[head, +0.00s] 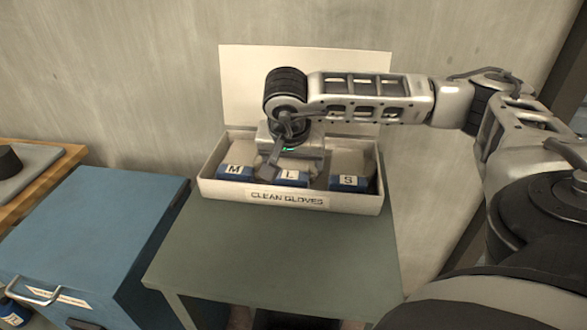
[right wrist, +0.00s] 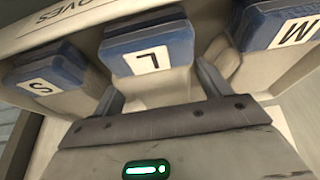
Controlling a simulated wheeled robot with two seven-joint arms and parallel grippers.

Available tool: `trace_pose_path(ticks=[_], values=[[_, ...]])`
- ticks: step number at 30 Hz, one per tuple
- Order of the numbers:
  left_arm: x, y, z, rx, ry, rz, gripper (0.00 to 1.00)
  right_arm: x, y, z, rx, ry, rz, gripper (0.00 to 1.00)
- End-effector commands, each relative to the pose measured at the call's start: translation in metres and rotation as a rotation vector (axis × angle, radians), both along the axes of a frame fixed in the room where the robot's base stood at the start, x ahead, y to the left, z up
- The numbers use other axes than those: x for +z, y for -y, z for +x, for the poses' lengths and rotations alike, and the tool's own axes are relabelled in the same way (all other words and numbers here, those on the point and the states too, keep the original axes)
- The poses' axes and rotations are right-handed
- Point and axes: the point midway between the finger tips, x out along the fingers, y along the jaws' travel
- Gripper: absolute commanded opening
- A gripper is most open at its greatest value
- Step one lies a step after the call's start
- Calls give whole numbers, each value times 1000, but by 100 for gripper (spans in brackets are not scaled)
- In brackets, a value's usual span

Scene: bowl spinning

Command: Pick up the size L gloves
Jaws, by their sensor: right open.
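The L gloves (head: 290,177) are a pale bundle with a blue end and a white L label, in the middle of the white CLEAN GLOVES box (head: 220,188). In the right wrist view the L gloves (right wrist: 147,50) lie between the fingers of my right gripper (right wrist: 160,88). In the head view my right gripper (head: 288,163) reaches down into the box over the L bundle and hides part of it. It is open, one finger on each side of the bundle; contact cannot be told. My left gripper is not in view.
The M gloves (head: 234,174) lie left of the L bundle and the S gloves (head: 348,182) right of it, both close by. The box stands on a grey-green table (head: 270,250) with clear room in front. A blue cabinet (head: 95,225) stands at left.

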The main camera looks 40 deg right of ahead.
Motion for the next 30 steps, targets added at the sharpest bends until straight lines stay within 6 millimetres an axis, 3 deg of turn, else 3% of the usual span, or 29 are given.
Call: trace_pose_path(ticks=[6,11,12,23,26,30], values=[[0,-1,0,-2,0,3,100,0,0,0,1,0,0,76],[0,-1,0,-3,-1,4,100,0,0,0,0,0,0,32],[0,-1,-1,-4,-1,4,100,0,0,0,0,0,0,27],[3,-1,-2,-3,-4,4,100,3,0,0,0,0,0,27],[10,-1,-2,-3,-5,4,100,10,0,0,0,1,-1,27],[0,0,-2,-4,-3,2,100,26,0,1,0,6,0,27]])
